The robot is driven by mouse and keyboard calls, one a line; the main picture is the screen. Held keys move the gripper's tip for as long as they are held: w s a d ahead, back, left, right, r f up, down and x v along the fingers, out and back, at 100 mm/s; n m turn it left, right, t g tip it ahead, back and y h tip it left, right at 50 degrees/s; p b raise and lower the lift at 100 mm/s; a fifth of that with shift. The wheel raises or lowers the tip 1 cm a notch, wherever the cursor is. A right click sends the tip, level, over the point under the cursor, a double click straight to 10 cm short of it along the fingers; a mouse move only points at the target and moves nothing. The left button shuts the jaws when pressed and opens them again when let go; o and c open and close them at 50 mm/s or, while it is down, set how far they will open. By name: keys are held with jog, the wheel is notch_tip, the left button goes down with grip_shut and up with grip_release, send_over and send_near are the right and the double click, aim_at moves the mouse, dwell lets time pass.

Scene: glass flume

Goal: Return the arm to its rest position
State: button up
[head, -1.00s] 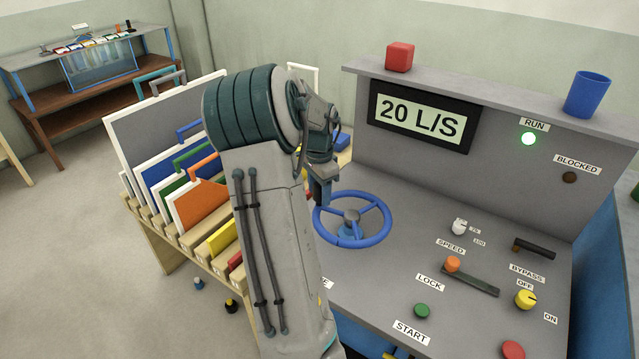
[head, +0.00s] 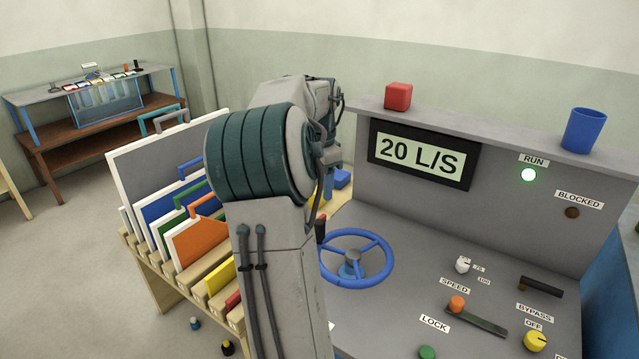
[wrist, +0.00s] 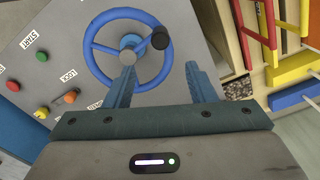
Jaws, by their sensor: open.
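My arm rises through the middle of the head view, and its bulky joint hides most of my gripper there. In the wrist view my gripper (wrist: 160,88) shows two blue fingers held apart with nothing between them. Beyond the fingertips is the blue handwheel (wrist: 126,48) with a dark knob (wrist: 160,38) on its rim. The handwheel also shows in the head view (head: 375,279) on the grey control panel (head: 420,250), just right of my arm. I cannot tell the exact gap between the fingers and the wheel.
A wooden rack (head: 160,285) of coloured framed plates stands left of my arm. Open floor lies at far left.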

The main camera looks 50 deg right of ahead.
jog(key=shift+a, duration=0.15)
dwell(0.3)
jog(key=s+a+n+t, duration=0.15)
jog(key=a+n, duration=0.95)
jog(key=a, duration=1.2)
jog(key=s+a+f+n+t, duration=0.1)
jog(key=s+a+f+n, duration=0.1)
jog(key=s+a+n, duration=0.3)
jog(key=s+a+f+n, duration=0.2)
jog(key=s+a+n, duration=0.3)
jog(key=a, duration=0.4)
jog(key=shift+a+f+t, duration=0.3)
jog(key=shift+f+t, duration=0.05)
